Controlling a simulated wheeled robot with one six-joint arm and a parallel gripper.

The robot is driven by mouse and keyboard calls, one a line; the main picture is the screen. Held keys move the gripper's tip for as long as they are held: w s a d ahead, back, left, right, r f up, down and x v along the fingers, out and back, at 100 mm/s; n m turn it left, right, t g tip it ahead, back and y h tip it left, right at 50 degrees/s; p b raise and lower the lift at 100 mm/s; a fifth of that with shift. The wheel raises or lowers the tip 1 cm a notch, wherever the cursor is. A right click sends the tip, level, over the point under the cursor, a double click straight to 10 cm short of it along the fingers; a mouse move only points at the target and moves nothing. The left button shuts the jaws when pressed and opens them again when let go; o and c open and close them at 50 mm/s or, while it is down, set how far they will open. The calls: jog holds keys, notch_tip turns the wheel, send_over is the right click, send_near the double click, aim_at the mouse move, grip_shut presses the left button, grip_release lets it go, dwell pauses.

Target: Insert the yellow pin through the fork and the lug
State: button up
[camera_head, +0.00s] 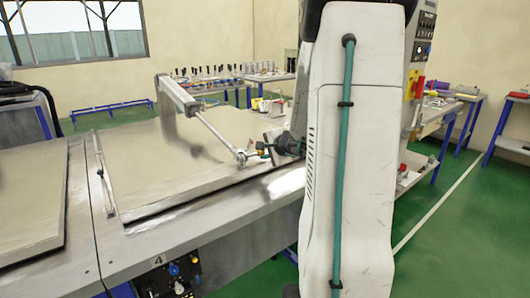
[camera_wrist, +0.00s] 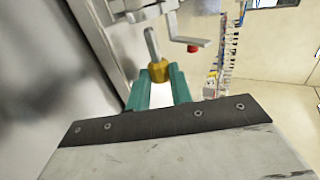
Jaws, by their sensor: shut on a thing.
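The yellow pin (camera_wrist: 158,71) has a yellow head and a grey shaft pointing away from me. My gripper (camera_wrist: 157,78) is shut on its head between two green fingers. Beyond the shaft in the wrist view is grey metalwork (camera_wrist: 140,8), cut by the top edge; I cannot tell fork from lug there. In the head view a pneumatic cylinder's rod ends in a fork (camera_head: 241,156) beside the raised lid. My gripper (camera_head: 266,150) is just right of it, small and partly hidden behind my arm. The shaft appears outside the metalwork.
A flat metal lid (camera_head: 165,160) lies tilted on the long bench (camera_head: 230,205), with another lid (camera_head: 30,195) at left. A bent bracket with a red tip (camera_wrist: 193,48) is close to the pin's right. Tables with parts stand behind.

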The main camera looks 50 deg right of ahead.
aim_at(251, 156)
jog(key=shift+w+a, duration=0.3)
jog(key=shift+a, duration=0.75)
jog(key=shift+w+a, duration=0.25)
jog(key=shift+a, duration=0.8)
jog(key=o, duration=1)
jog(key=shift+s, duration=0.1)
jog(key=shift+f, duration=0.1)
jog(key=shift+s, duration=0.1)
jog(key=v, duration=0.7)
jog(key=shift+s+r, duration=0.15)
jog(key=shift+r, duration=0.2)
